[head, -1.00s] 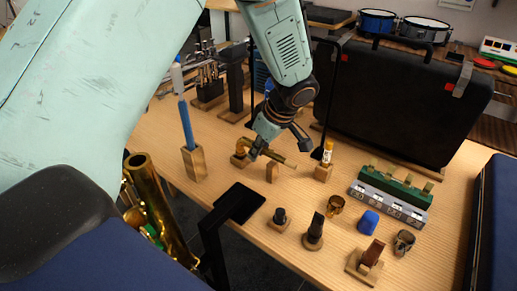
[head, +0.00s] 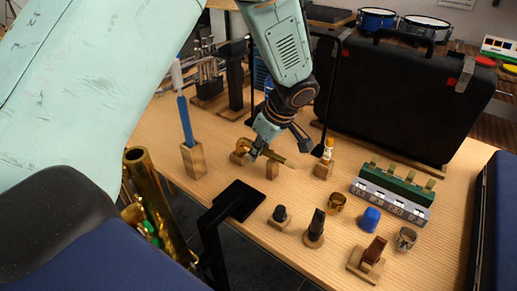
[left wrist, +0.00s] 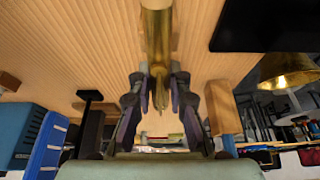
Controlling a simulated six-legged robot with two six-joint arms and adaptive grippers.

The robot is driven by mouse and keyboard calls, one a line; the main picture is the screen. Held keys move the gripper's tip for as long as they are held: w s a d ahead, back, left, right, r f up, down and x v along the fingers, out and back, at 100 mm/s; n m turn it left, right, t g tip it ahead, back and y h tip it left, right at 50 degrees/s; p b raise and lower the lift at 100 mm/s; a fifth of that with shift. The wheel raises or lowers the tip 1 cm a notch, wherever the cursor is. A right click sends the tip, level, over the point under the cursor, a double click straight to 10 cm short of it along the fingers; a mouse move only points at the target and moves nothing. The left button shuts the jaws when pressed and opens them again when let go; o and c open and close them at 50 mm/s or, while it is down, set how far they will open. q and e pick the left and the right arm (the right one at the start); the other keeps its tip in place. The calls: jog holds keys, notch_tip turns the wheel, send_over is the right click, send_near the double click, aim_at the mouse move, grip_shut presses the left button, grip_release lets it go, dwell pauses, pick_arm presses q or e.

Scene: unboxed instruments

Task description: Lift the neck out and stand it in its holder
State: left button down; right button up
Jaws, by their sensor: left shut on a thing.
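The neck, a curved brass tube (head: 272,154), is low over the table at the middle of the head view, by two small wooden blocks (head: 272,170). I cannot tell whether it still touches them. My left gripper (head: 267,146) points down and is shut on the neck. In the left wrist view the brass tube (left wrist: 156,35) runs away from between the fingers of my left gripper (left wrist: 156,88). The fingers hide part of the neck. I cannot tell which stand is its holder. My right gripper is not in view.
A wooden block (head: 193,160) with a blue rod stands left; another block (head: 323,169) holds a small yellow-and-white tube. Mouthpieces, a blue cap (head: 369,218) and metal rings lie in front. A black case (head: 395,100) stands behind. A brass instrument body (head: 150,190) is at front left.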

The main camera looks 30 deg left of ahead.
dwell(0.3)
pick_arm(q)
jog(key=c, duration=1.2)
grip_release()
jog(key=shift+r, duration=0.1)
jog(key=v, duration=1.2)
